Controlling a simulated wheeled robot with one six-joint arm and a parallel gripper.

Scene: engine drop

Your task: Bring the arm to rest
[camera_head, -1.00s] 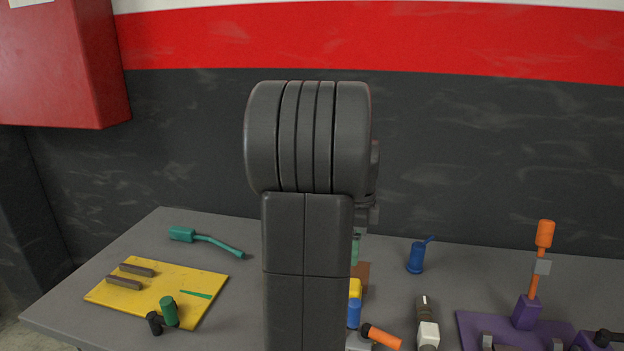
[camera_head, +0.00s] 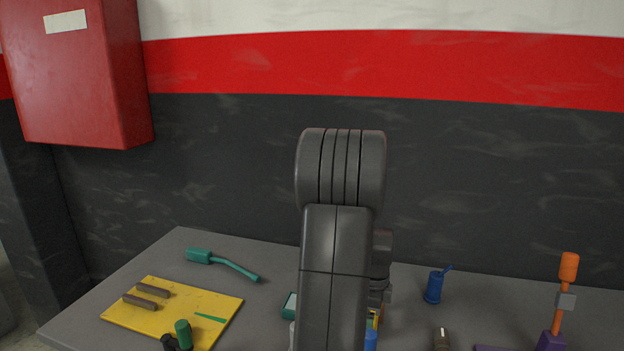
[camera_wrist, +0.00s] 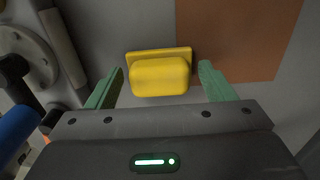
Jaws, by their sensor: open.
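My arm stands in the middle of the head view, in front of the grey table (camera_head: 270,250), and hides part of it. My gripper (camera_wrist: 160,82) shows in the wrist view with its two green fingers spread apart. A yellow block with a flat flange (camera_wrist: 160,76) lies between and just beyond the fingertips, with a gap on each side. I cannot tell how far below the fingers it is. In the head view my gripper is hidden behind my arm.
A yellow board (camera_head: 140,312) and a teal tool (camera_head: 222,262) lie at the left. A blue can (camera_head: 434,287) and an orange-topped post (camera_head: 567,275) stand at the right. A red box (camera_head: 80,80) hangs on the wall. A brown patch (camera_wrist: 235,40) lies beside the yellow block.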

